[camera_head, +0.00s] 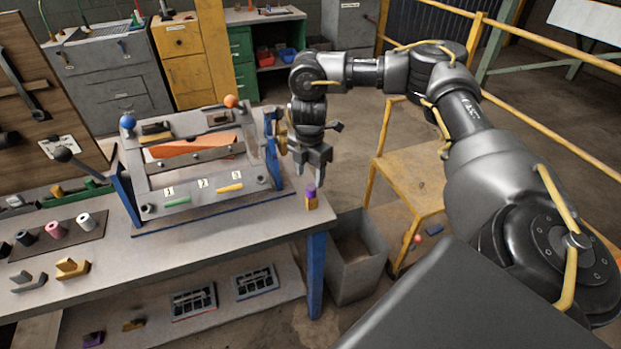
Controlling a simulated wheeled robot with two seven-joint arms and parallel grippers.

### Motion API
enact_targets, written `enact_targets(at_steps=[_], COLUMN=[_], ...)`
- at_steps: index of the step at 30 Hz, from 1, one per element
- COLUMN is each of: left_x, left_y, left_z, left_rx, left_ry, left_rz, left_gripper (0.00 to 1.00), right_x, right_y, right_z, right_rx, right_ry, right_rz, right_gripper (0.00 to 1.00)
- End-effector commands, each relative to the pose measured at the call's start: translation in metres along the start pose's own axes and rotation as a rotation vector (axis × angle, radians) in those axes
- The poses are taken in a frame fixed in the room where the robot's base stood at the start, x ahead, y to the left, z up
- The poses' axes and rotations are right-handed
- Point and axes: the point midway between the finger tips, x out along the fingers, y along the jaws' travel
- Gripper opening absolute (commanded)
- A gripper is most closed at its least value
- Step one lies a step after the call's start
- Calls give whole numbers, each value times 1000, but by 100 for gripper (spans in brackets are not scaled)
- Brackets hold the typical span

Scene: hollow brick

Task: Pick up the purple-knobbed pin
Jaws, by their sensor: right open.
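The purple-knobbed pin (311,192) stands upright near the right front corner of the workbench, with a purple top and a yellowish lower part. My right gripper (311,176) is just above it, pointing down, with its fingers open. The fingertips are close over the purple knob; I cannot tell whether they touch it. My left gripper is not in view.
A grey jig frame (165,215) with blue side plates stands on the workbench (262,220), left of my right gripper. A grey bin (357,262) stands on the floor beside the bench's blue leg. A yellow step stand (408,185) is to the right.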

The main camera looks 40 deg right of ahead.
Motion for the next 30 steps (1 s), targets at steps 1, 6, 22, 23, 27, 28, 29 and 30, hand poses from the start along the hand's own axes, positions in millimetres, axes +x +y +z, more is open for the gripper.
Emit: enact_targets(at_steps=[1,6,22,23,27,28,29,30], left_x=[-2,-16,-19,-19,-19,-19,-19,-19], left_y=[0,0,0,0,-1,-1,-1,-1], left_z=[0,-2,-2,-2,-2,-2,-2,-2], left_rx=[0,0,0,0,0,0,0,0], left_ry=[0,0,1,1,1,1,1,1], left_rz=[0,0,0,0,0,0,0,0], left_gripper=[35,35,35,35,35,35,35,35], right_x=[1,22,52,52,52,52,52,52], right_y=[-1,-5,-5,-5,-5,-5,-5,-5], right_z=[0,0,-1,-1,0,0,0,0], right_rx=[0,0,0,0,0,0,0,0], right_ry=[-1,-1,0,0,0,0,0,0], right_rz=[-2,-5,0,0,0,0,0,0], right_gripper=[54,54,47,44,25,21,17,12])
